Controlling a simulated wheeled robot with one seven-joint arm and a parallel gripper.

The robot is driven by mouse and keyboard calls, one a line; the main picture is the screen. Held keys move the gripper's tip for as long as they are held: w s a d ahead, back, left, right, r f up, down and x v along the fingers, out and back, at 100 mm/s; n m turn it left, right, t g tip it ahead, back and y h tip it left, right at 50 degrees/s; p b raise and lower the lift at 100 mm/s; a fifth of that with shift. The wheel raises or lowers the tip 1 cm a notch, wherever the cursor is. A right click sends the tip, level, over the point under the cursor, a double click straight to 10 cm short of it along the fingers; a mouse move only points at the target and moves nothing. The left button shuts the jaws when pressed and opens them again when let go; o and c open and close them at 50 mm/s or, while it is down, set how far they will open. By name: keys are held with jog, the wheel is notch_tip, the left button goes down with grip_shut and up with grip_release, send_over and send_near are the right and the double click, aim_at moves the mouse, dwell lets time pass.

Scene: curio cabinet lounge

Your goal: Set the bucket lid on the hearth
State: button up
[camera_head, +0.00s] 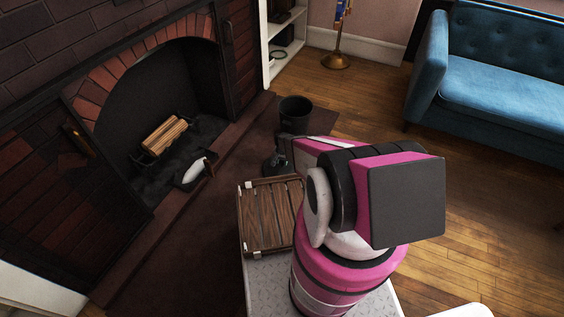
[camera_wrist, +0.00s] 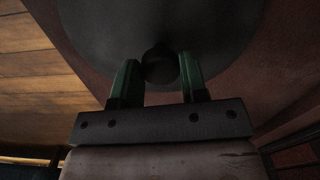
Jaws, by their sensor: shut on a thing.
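The bucket lid (camera_wrist: 220,25) is a dark grey disc with a round black knob (camera_wrist: 160,66) in the wrist view. My gripper (camera_wrist: 160,75) has its green fingers on both sides of the knob and is shut on it. In the head view my arm hides most of the gripper and lid; only a dark part shows beside the arm. The hearth (camera_head: 150,225) is a dark reddish ledge along the fireplace, left of my gripper. The black bucket (camera_head: 295,110) stands open beyond my gripper. In the wrist view, dark red surface lies beyond the lid.
A dark pan with a white item (camera_head: 195,170) lies at the fireplace opening, near a log grate (camera_head: 165,136). A slatted wooden crate (camera_head: 265,220) sits close to my arm. A blue sofa (camera_head: 500,85) and brass stand (camera_head: 336,60) are farther off. The hearth's near stretch looks clear.

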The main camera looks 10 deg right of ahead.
jog(key=shift+f, duration=0.25)
jog(key=o, duration=0.9)
jog(key=shift+r, duration=0.15)
notch_tip(320, 180, up, 12)
notch_tip(320, 180, up, 22)
jog(key=n, duration=0.3)
send_over(282, 162)
jog(key=s, duration=1)
jog(key=s+r+n, duration=0.1)
jog(key=s+r, duration=0.2)
jog(key=r, duration=0.2)
jog(key=s+r, duration=0.4)
jog(key=s+r+n, duration=0.1)
jog(key=s+r, duration=0.3)
jog(key=r, duration=0.1)
jog(key=shift+s+r+n, duration=0.15)
jog(key=shift+r+n, duration=0.15)
jog(key=shift+r, duration=0.05)
